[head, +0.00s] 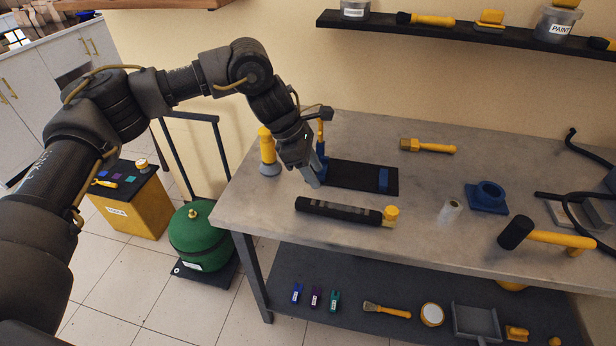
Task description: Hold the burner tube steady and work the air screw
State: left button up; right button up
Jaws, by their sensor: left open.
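A dark tube with grey bands (338,210), which looks like the burner tube, lies on its side on the grey workbench (250,215). A yellow round knob (391,213) sits at its right end; I cannot tell whether this is the air screw. My left gripper (314,179) is open and points down, just behind the tube's left part and apart from it. It is beside the left end of a black mat (350,175) with blue parts, and partly hides that end. My right gripper is not in view.
A yellow bottle-like tool (267,150) stands left of the gripper. A yellow brush (427,146), a white roll (450,211), a blue ring block (487,195) and a mallet (545,237) are on the bench to the right. The bench front left is clear.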

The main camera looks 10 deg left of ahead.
aim_at(319, 203)
pick_arm(q)
jog(key=shift+s+a+f+m+g+y, duration=0.15)
jog(key=shift+s+a+f+m+y, duration=0.15)
jog(key=shift+s+m, duration=0.15)
jog(key=shift+s+a+f+m+g+y, duration=0.2)
jog(key=shift+s+f+m+y, duration=0.1)
jog(key=shift+s+m, duration=0.1)
jog(key=shift+x, duration=3.95)
jog(key=shift+w, duration=0.15)
grip_shut()
jog(key=shift+f, duration=0.1)
jog(key=shift+o, duration=0.8)
grip_release()
grip_shut()
